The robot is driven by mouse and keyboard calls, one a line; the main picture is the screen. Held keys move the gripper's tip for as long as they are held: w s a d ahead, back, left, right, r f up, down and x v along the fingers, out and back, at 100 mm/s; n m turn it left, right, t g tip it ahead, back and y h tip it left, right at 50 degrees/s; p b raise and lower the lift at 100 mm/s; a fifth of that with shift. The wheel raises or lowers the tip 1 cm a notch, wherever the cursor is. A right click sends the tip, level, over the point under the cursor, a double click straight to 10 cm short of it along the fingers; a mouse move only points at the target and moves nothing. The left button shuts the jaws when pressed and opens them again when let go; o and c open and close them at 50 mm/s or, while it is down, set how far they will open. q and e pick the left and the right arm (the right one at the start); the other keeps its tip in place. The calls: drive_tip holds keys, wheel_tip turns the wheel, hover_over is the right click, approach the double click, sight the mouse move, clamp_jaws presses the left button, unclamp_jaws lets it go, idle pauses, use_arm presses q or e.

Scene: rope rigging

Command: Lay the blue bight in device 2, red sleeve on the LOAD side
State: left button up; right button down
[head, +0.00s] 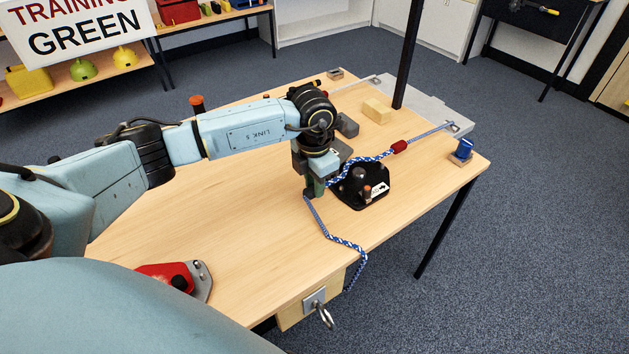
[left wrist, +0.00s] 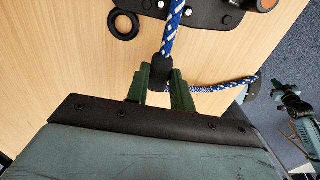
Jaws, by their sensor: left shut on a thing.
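A blue-and-white rope (head: 373,157) runs from a fitting at the table's far right corner, through a red sleeve (head: 399,147), to my left gripper (head: 314,191). The gripper is shut on the rope just left of a black device (head: 373,196) with a white label too small to read. In the left wrist view, the rope (left wrist: 173,28) crosses over the device's plate (left wrist: 204,14) to the green fingers (left wrist: 167,88), where a dark band sits around it. Whether the rope is seated in the device is unclear. The free part bends away to the table's front edge and hangs down.
A red device with a grey plate (head: 176,278) lies at the front left. A wooden block (head: 376,111) and a blue fitting (head: 462,151) stand toward the right. A dark post rises behind. A teal-and-black part (left wrist: 298,118) shows at the wrist view's right.

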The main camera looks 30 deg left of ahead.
use_arm(q)
drive_tip(key=shift+f+b, duration=0.65)
drive_tip(key=shift+f, duration=0.35)
use_arm(e)
drive_tip(key=shift+f, duration=0.7)
use_arm(q)
drive_tip(key=o, duration=0.9)
use_arm(e)
drive_tip(key=shift+w, duration=0.1)
use_arm(q)
drive_tip(key=shift+r, duration=0.5)
use_arm(e)
drive_tip(key=w+r, duration=0.3)
drive_tip(key=w, duration=0.1)
use_arm(q)
wheel_tip(320, 180, up, 12)
drive_tip(key=shift+s+r+p, duration=0.1)
drive_tip(key=shift+r+p, duration=0.15)
drive_tip(key=shift+p, duration=1)
use_arm(e)
drive_tip(key=s+f, duration=0.2)
drive_tip(key=s, duration=0.4)
drive_tip(key=shift+s+d, duration=0.2)
drive_tip(key=shift+s, duration=0.05)
